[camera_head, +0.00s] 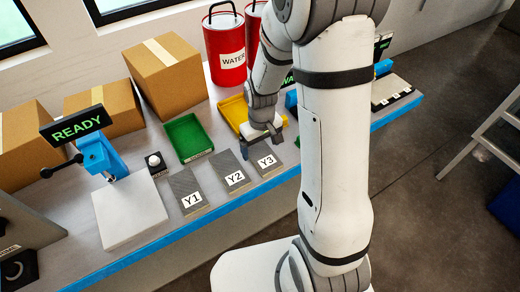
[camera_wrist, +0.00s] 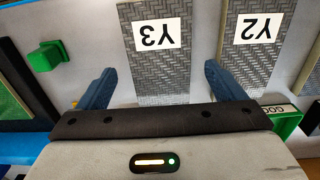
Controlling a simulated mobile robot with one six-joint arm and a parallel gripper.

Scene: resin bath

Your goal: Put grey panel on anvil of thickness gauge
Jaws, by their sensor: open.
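Three grey woven-textured panels lie side by side on the bench: Y1 (camera_head: 181,185), Y2 (camera_head: 228,168) and Y3 (camera_head: 264,154). My gripper (camera_head: 262,135) is above the far end of Y3. In the wrist view, my gripper (camera_wrist: 162,82) is open and empty, with one blue finger on each side of Y3 (camera_wrist: 167,75); Y2 (camera_wrist: 255,60) lies to the right. The height above Y3 is hard to tell. A blue device (camera_head: 98,155) with a READY display and a pale block (camera_head: 130,212) stands at left. Another blue device (camera_head: 291,100) is mostly hidden behind my arm; which is the thickness gauge is unclear.
A green tray (camera_head: 188,137) and a yellow tray (camera_head: 235,112) lie behind the panels. A small dark box with a white knob (camera_head: 154,161) is beside Y1. Cardboard boxes (camera_head: 166,75) and a red WATER can (camera_head: 226,50) stand at the back.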

